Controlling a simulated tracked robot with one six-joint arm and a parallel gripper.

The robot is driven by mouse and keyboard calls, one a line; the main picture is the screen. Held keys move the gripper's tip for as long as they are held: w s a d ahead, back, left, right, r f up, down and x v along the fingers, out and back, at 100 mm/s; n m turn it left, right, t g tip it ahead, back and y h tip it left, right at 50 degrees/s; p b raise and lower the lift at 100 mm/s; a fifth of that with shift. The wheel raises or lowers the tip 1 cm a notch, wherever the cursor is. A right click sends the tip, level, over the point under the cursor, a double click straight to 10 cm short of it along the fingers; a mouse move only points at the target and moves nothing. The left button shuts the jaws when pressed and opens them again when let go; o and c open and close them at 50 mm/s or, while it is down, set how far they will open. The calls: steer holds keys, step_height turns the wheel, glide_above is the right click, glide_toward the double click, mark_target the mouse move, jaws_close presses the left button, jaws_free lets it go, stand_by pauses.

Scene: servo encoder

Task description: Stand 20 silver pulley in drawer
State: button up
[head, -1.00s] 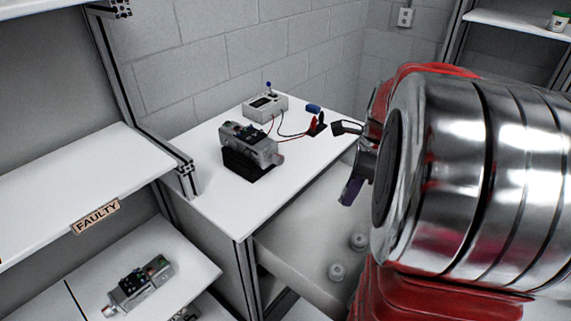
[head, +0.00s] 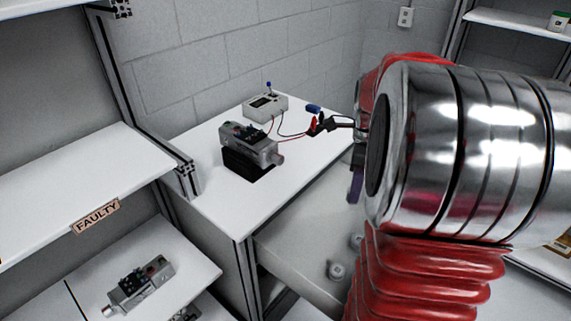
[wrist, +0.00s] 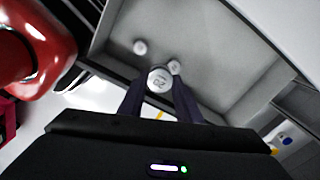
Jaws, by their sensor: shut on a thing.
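My gripper (wrist: 160,88) is shut on the silver pulley (wrist: 159,79), whose round face shows a "20" in the wrist view. The pulley is between the dark fingertips, over the open grey drawer (wrist: 228,62). I cannot tell its height above the drawer floor. In the head view one purple finger of my gripper (head: 355,186) shows beside my metal arm link, and the held pulley is hidden. The drawer (head: 295,240) is pulled out below the bench top.
Two other pulleys stand in the drawer (head: 337,271) (head: 356,241), the second partly behind my arm. A servo motor (head: 250,147) sits on a black block on the bench (head: 215,200), near a meter box (head: 265,106) and clip leads. A shelf labelled FAULTY (head: 96,216) is at left.

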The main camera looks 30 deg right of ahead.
steer(key=w+d, duration=0.3)
steer(key=d, duration=2)
steer(key=shift+d, duration=0.2)
stand_by(1.8)
steer(key=shift+f, duration=0.15)
stand_by(0.4)
steer(key=shift+f, duration=11.9)
